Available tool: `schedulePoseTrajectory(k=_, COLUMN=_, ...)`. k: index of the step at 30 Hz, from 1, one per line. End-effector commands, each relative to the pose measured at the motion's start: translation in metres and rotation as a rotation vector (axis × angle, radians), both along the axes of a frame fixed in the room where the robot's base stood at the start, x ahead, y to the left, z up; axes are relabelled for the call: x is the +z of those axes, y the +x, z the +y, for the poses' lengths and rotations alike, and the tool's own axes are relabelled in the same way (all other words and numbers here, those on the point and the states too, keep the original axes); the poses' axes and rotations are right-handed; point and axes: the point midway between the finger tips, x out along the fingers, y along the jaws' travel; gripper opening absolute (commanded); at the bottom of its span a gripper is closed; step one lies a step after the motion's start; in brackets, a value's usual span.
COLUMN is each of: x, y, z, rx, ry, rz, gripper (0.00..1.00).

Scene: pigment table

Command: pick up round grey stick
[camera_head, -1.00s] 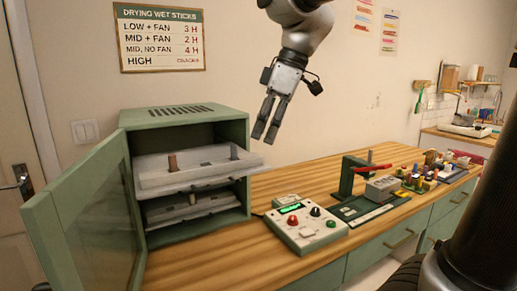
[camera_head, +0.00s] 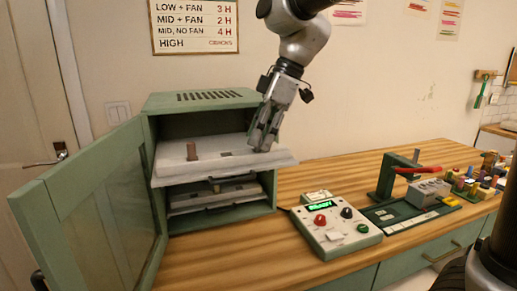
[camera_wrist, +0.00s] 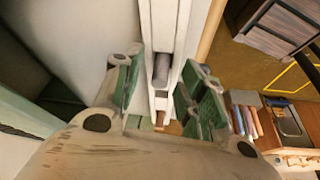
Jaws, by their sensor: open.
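My gripper (camera_head: 263,146) is open and points down at the right end of that tray. In the wrist view my gripper (camera_wrist: 162,75) has one finger on each side of the stick, with gaps between. In the head view the fingers mostly hide the grey stick.
The tray sticks out of a green drying cabinet (camera_head: 205,99), whose door (camera_head: 95,205) stands open to the left. A lower tray (camera_head: 215,194) is below. A control box (camera_head: 335,233) and a green press (camera_head: 387,177) stand on the wooden table to the right.

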Motion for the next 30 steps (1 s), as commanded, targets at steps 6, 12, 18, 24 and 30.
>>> schedulePoseTrajectory(k=6, x=-0.001, y=0.000, z=0.000, rx=0.000, ry=0.000, rz=0.000, gripper=0.41)
schedulePoseTrajectory(k=12, x=-0.001, y=0.000, z=0.000, rx=-0.001, ry=0.000, rz=-0.001, gripper=0.04)
schedulePoseTrajectory(k=18, x=-0.001, y=0.000, z=0.000, rx=-0.001, ry=0.000, rz=-0.001, gripper=0.00)
schedulePoseTrajectory(k=24, x=0.004, y=0.000, z=0.000, rx=-0.001, ry=0.001, rz=-0.003, gripper=0.00)
schedulePoseTrajectory(k=30, x=0.040, y=0.001, z=0.000, rx=-0.001, ry=0.002, rz=-0.004, gripper=0.00)
